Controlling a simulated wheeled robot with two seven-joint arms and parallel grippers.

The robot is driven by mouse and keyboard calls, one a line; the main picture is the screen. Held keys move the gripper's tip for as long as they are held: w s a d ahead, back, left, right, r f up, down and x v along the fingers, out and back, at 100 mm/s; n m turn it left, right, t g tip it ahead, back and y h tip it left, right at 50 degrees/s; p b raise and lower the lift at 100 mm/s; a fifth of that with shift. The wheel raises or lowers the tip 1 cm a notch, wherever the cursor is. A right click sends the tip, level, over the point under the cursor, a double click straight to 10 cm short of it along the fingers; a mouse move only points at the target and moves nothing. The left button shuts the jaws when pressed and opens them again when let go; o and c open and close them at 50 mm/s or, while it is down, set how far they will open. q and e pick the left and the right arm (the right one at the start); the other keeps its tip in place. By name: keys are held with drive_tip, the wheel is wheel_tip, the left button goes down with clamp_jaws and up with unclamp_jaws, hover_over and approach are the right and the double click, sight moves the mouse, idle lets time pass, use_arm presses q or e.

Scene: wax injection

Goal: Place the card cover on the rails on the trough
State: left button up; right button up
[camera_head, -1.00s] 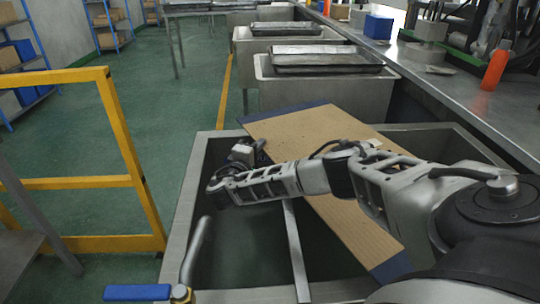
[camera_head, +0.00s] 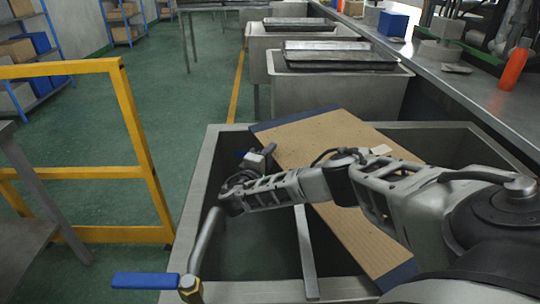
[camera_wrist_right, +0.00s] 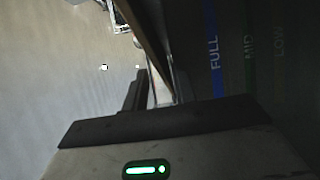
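The card cover (camera_head: 330,150) is a brown corrugated sheet with dark blue ends. It lies diagonally over the metal trough (camera_head: 195,200), its far end near the back rim and its near end toward the front rim. Whether it touches the rims is unclear. My right arm reaches across above it. My right gripper (camera_head: 262,158) is at the cover's left edge, partly hidden by the wrist. In the wrist view, the right fingers (camera_wrist_right: 155,92) close around a thin brown edge of the cover (camera_wrist_right: 148,40). A metal bar (camera_head: 305,250) spans the trough beneath. My left gripper is out of view.
A blue-handled valve (camera_head: 145,280) is at the trough's front left corner. A yellow railing (camera_head: 140,130) stands at left. Grey tubs (camera_head: 340,95) stand behind the trough. A bench (camera_head: 450,80) with an orange bottle (camera_head: 513,67) runs along the right.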

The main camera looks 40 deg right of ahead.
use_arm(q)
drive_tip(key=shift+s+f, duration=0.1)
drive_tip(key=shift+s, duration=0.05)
use_arm(e)
drive_tip(key=v, duration=0.7)
drive_tip(key=shift+a, duration=0.2)
